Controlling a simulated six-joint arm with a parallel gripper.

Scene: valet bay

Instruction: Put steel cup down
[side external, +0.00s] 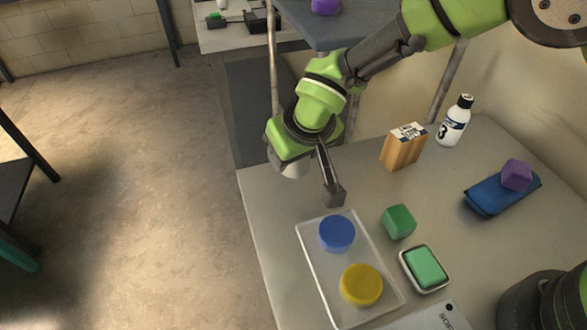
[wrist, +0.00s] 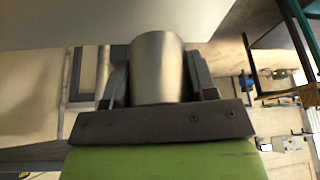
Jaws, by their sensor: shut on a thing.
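The steel cup (wrist: 158,68) is a plain, silvery cylinder. In the wrist view it stands between the two dark fingers of my gripper (wrist: 158,78), which is shut on it. There a pale part of the cup (side external: 294,169) shows below the green wrist; the rest is hidden. I cannot tell whether the cup touches the table.
The clear tray (side external: 313,276) holds a blue round piece (side external: 337,233) and a yellow one (side external: 361,284).

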